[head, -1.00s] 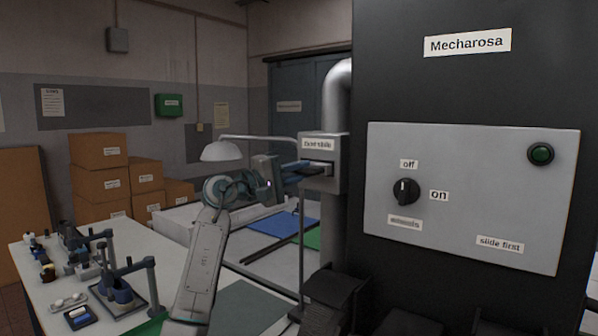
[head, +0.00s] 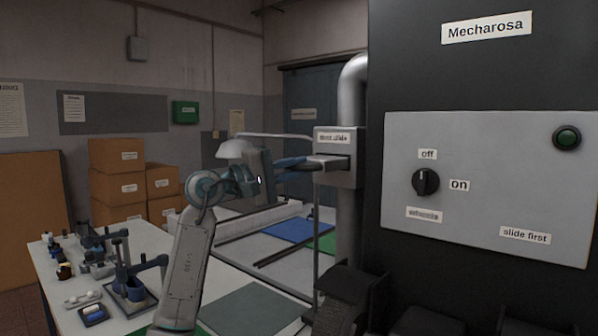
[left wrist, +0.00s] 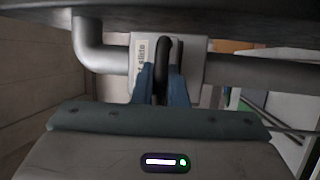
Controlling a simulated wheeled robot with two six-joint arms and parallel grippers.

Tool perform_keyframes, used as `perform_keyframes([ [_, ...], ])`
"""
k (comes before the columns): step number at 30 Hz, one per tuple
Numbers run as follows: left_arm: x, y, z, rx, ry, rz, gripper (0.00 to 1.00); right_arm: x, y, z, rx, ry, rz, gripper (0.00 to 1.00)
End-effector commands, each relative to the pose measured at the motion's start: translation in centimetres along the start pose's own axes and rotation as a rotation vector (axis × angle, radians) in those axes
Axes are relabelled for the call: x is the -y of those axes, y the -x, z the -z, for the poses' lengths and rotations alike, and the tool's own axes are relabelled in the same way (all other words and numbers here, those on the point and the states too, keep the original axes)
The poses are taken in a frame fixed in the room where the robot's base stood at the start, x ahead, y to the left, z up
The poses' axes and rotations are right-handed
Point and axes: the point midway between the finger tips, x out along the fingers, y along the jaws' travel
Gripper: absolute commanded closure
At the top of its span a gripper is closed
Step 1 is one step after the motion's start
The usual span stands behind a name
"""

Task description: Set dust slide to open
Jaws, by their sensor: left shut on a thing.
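The dust slide is a grey box (head: 338,172) on the metal duct, with a "dust slide" label (head: 333,138). The handle is mostly hidden by the fingers in the head view. My right gripper is not in view.
A workbench (head: 60,300) with tools and a lamp (head: 232,149) lie left. Cardboard boxes (head: 118,187) stand behind.

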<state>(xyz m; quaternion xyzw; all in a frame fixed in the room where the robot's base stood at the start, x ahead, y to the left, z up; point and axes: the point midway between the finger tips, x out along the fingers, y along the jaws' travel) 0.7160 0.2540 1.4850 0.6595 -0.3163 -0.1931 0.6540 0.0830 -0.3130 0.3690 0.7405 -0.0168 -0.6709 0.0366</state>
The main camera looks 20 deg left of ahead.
Motion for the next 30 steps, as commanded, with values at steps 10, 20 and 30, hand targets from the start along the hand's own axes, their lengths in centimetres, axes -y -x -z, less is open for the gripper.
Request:
perform_keyframes([
  [10, 0.2, 0.0, -0.1, 0.002, 0.001, 0.003, 0.66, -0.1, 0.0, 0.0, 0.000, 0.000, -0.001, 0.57],
  [20, 0.5, 2.1, 0.0, -0.002, -0.003, 0.003, 0.66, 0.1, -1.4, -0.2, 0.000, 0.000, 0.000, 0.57],
  [30, 0.5, 8.5, 0.0, -0.002, -0.003, 0.004, 0.66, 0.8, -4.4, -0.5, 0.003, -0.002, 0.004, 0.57],
])
